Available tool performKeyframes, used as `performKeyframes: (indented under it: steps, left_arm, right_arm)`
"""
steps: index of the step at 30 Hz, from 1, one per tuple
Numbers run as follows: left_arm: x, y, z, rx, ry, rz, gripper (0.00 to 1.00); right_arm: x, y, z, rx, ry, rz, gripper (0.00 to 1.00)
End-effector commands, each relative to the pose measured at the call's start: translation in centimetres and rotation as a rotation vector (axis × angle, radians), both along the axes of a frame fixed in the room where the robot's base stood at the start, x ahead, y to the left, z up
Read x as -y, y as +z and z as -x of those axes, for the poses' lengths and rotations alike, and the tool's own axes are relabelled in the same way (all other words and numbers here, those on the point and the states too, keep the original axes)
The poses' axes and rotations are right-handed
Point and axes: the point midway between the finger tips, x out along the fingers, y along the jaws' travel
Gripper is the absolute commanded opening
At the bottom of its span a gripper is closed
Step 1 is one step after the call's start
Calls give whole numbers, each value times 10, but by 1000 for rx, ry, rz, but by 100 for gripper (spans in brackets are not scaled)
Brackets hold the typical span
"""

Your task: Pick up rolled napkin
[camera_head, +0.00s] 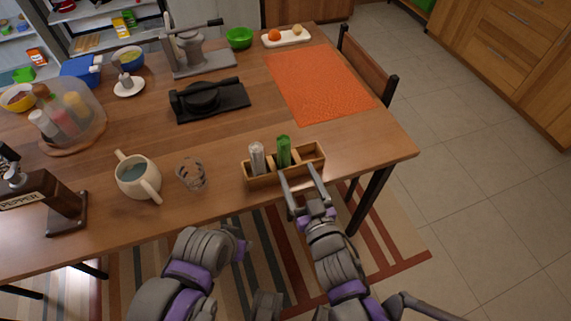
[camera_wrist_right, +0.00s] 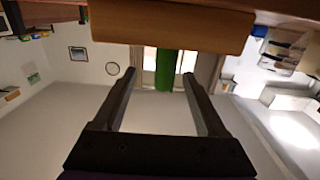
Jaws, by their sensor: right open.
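A green upright roll (camera_head: 283,150), which looks like the rolled napkin, stands in a wooden caddy (camera_head: 262,182) at the table's front edge. A grey-white cylinder (camera_head: 256,158) stands in the compartment to its left. My right gripper (camera_head: 300,174) is open and empty at the caddy's front side, fingers pointing toward it. In the right wrist view the green roll (camera_wrist_right: 166,68) shows beyond and between the open fingers (camera_wrist_right: 159,76), partly hidden by the caddy's wooden wall (camera_wrist_right: 170,28). My left gripper is not in view; only part of my left arm shows.
A glass (camera_head: 192,174) and a two-handled mug (camera_head: 138,178) stand left of the caddy. An orange placemat (camera_head: 320,82) lies behind it, with a chair (camera_head: 368,68) at the table's right side. The table (camera_head: 375,145) is bare right of the caddy.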

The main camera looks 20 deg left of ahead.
Motion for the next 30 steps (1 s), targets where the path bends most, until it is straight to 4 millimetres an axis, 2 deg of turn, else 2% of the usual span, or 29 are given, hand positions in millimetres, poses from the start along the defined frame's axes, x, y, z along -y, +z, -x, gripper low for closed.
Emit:
performKeyframes:
  steps: [3, 9, 17, 27, 30]
  left_arm:
    - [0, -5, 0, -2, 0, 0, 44]
    - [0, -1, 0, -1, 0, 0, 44]
    - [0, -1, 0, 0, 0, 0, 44]
    - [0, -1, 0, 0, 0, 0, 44]
    - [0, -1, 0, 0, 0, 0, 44]
  right_arm:
    - [-14, -3, -5, 19, 26, -13, 74]
    - [-32, 0, -32, 20, 25, -13, 74]
    - [-41, -1, -47, 19, 24, -13, 74]
    - [-66, -1, -84, 19, 24, -13, 74]
    - [-68, -1, -87, 19, 23, -11, 74]
